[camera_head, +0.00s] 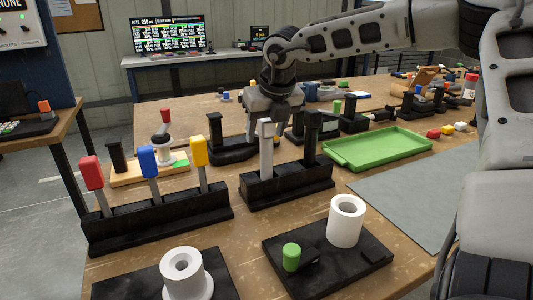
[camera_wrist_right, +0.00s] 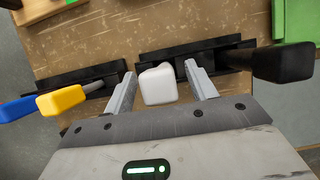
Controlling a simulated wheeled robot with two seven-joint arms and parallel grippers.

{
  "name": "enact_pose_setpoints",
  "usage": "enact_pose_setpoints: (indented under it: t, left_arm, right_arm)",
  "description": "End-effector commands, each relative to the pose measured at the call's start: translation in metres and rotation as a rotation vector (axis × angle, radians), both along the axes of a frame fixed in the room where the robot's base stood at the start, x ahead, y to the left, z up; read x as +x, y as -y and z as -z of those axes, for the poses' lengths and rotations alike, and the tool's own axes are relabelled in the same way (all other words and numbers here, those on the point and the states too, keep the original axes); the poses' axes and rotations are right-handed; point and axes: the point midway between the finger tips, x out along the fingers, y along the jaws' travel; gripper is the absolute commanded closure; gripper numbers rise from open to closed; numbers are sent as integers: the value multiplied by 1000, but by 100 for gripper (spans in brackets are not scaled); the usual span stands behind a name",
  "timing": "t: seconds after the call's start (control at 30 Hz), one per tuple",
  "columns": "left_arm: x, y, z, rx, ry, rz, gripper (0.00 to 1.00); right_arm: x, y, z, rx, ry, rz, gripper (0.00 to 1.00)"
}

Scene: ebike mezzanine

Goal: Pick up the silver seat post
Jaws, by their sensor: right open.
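The silver seat post (camera_head: 266,152) stands upright in a black two-slot holder (camera_head: 290,186), to the left of a black post (camera_head: 312,135). In the right wrist view its pale top (camera_wrist_right: 158,86) lies between the two fingers of my right gripper (camera_wrist_right: 160,75), with a gap showing on the right side. My right gripper (camera_head: 270,118) is open, pointing down over the top of the post in the head view. Whether either finger touches the post is not clear. My left gripper is not in view.
A black rack (camera_head: 160,217) with red, blue and yellow handled tools stands to the left. Black bases with white cylinders (camera_head: 346,221) are in front. A green tray (camera_head: 380,150) and a grey mat (camera_head: 420,190) lie to the right.

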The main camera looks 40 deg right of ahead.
Motion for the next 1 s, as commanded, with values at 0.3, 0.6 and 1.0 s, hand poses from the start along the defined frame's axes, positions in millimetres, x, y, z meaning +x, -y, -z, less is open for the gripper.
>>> enact_pose_setpoints:
  t: [0.3,0.6,1.0]
  left_arm:
    - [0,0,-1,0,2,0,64]
    - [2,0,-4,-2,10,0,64]
    - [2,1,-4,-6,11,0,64]
  right_arm:
    - [0,0,-1,-1,2,0,100]
    - [1,0,-11,-1,6,1,100]
    - [1,0,-86,-2,6,1,100]
